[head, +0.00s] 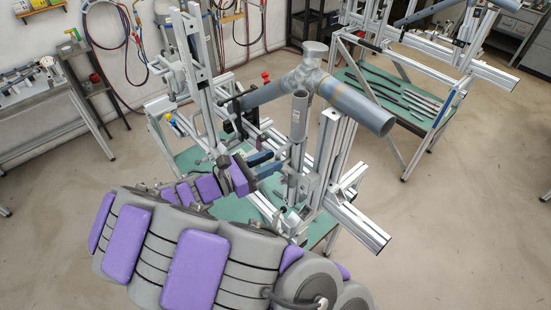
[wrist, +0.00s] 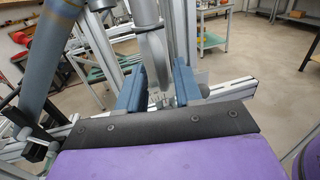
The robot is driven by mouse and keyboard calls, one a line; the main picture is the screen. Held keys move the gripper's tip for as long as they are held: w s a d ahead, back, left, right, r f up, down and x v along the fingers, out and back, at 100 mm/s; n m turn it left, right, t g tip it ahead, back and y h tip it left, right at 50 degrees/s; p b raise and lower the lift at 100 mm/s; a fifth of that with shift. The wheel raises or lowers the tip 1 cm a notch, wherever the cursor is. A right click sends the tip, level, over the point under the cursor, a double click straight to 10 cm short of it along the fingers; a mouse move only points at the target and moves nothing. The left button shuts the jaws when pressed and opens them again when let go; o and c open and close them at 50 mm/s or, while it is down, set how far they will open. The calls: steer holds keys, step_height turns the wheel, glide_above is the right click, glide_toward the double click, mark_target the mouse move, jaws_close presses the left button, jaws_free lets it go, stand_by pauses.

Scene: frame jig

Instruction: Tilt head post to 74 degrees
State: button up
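The frame jig carries tall aluminium uprights, one at the left (head: 200,65) and one at the right (head: 335,150). I cannot tell for certain which is the head post, and its angle cannot be read. A wide grey tube (head: 362,108) lies tilted at the top right, joined to other bare tubes. My gripper (head: 264,163) has blue fingers and reaches in from the left, beside a grey upright tube (head: 299,118). In the wrist view its fingers (wrist: 158,90) are apart. A curved grey metal part (wrist: 155,58) shows between or just beyond them; contact is unclear.
The jig's green table (head: 190,160) stands under the frame, with a long aluminium rail (head: 355,222) jutting to the lower right. A second jig with a green shelf of dark tubes (head: 395,97) stands behind. The floor at right is clear.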

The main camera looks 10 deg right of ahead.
mark_target(278, 158)
steer(key=x, duration=0.3)
steer(key=shift+d, duration=0.15)
steer(key=shift+a, duration=0.3)
steer(key=shift+d, duration=0.1)
jaws_close()
